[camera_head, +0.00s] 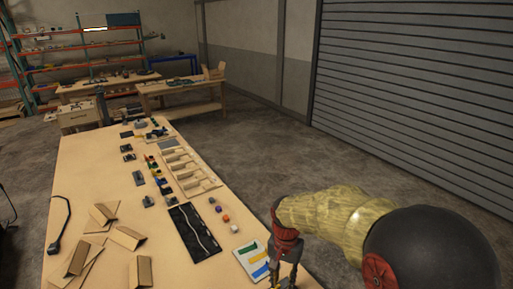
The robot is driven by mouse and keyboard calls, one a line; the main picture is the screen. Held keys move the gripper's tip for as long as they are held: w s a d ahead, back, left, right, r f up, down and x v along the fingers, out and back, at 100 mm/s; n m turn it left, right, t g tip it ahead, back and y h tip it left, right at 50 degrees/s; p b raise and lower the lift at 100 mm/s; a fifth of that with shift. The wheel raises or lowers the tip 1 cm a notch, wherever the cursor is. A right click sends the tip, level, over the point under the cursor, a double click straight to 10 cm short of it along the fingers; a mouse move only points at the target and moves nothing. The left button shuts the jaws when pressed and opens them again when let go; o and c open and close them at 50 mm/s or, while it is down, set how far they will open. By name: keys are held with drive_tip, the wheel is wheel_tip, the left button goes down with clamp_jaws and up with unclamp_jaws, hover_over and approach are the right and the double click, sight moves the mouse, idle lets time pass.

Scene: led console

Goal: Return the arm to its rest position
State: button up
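My arm comes in from the right, with a large black joint and a yellowish covered forearm. My gripper (284,274) points down at the bottom of the view, beside the right edge of a white panel (244,256) with green, yellow and blue strips. The fingers are small, dark and partly cut off by the frame's lower edge, so their opening is unclear. I see no object in them. Whether the gripper touches the table (150,225) cannot be told.
A black tray (188,232) and several small coloured cubes (225,217) lie left of the gripper. A wooden divided rack (186,170) is farther back. Cardboard pieces (127,237) lie at the table's left. Floor beyond the table's right edge is clear up to a grey shutter (420,90).

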drive_tip(key=s+d+r+n+t+b, duration=0.1)
drive_tip(key=s+d+r+t+b, duration=0.1)
drive_tip(key=s, duration=0.5)
drive_tip(key=s+d+r+n+t+b, duration=0.2)
drive_tip(key=s+d+r+b, duration=0.2)
drive_tip(key=s, duration=0.3)
drive_tip(key=s+d+r+n+t+b, duration=0.1)
drive_tip(key=s+d+r+t+b, duration=0.1)
drive_tip(key=s, duration=0.5)
drive_tip(key=shift+s+d+r+n+b, duration=0.2)
drive_tip(key=shift+d+r+n+b, duration=0.2)
drive_tip(key=shift+d+r+b, duration=0.75)
